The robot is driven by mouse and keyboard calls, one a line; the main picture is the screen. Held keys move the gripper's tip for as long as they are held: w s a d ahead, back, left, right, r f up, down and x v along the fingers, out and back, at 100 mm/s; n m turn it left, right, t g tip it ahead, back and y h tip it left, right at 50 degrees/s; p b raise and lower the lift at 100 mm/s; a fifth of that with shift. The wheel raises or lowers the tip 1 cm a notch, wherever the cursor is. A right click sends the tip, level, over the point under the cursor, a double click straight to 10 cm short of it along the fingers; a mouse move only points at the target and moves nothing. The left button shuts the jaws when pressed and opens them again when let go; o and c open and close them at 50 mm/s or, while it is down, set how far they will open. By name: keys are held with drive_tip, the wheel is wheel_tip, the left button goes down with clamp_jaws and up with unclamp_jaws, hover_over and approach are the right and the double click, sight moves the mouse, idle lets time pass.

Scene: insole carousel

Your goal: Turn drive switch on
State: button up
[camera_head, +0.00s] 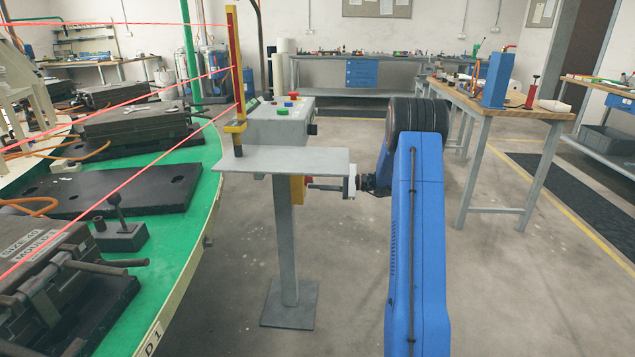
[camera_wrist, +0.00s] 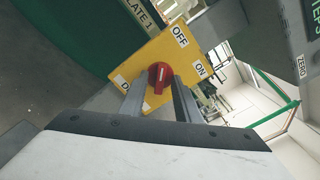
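The drive switch is a red rotary knob (camera_wrist: 160,75) on a yellow plate (camera_wrist: 152,52) with OFF and ON labels; a third label is partly hidden by a finger. The knob's grip runs roughly up and down in the wrist view; I cannot tell which label it points to. My gripper (camera_wrist: 158,88) is open, its two grey fingers reaching toward the plate on either side of the knob, with visible gaps.
The grey stand (camera_head: 287,240) carries a control box with buttons (camera_head: 290,110) and a yellow post (camera_head: 236,75). The green carousel table (camera_head: 200,200) with dark moulds lies left, crossed by red beams. A wooden workbench (camera_head: 500,105) stands right. The floor between is clear.

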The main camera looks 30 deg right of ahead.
clamp_jaws()
drive_tip(key=shift+m, duration=0.3)
drive_tip(key=m, duration=1.7)
drive_tip(key=shift+f, duration=0.1)
drive_tip(key=shift+m, duration=0.3)
idle(0.4)
